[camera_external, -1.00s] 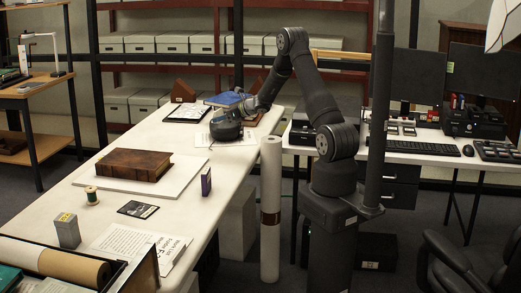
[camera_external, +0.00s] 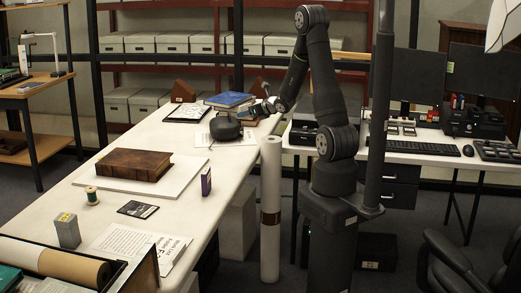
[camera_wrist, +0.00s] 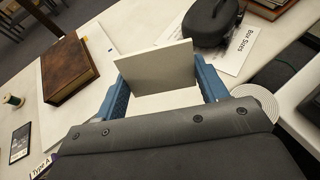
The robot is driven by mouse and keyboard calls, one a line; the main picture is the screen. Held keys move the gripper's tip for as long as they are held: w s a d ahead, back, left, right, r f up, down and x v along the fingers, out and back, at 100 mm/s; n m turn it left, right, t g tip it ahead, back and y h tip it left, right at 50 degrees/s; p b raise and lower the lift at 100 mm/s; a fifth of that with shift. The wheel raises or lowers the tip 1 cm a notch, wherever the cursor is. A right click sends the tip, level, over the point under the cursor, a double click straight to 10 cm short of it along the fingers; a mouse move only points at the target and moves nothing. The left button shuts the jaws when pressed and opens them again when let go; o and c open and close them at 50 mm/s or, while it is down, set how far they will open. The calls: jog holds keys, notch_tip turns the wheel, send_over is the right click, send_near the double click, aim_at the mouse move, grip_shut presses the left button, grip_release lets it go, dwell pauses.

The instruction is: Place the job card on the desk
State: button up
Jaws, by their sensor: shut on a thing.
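My gripper (camera_wrist: 163,88) is shut on a pale, flat card (camera_wrist: 155,68), which stands between its two blue fingers in the wrist view. No writing shows on the card's visible face, so I cannot confirm it is the job card. In the external view my gripper (camera_external: 265,90) is near the far right edge of the long white table, right of a black case; the card cannot be made out there. A white desk (camera_external: 425,148) with monitors and a keyboard stands to the right, behind my arm.
The long white table (camera_external: 118,222) carries a brown book (camera_external: 135,164) on a pale board, a black case (camera_external: 226,127), a thread spool (camera_external: 91,195), a dark phone-like card (camera_external: 138,209) and blue books (camera_external: 229,99). A white roll (camera_external: 271,215) stands upright beside the table.

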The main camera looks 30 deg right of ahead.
jog(key=w+a+f+n+g+y, duration=0.1)
jog(key=w+a+f+n+y, duration=0.2)
jog(key=w, duration=0.8)
jog(key=n+g+y, duration=0.2)
jog(key=n, duration=0.1)
send_over(191, 153)
jog(key=f, duration=1.3)
jog(key=shift+w+d, duration=0.1)
jog(key=shift+d, duration=0.15)
jog(key=shift+a+f, duration=0.15)
jog(key=shift+f, duration=2)
jog(key=shift+f, duration=0.1)
jog(key=o, duration=1)
jog(key=shift+o, duration=0.2)
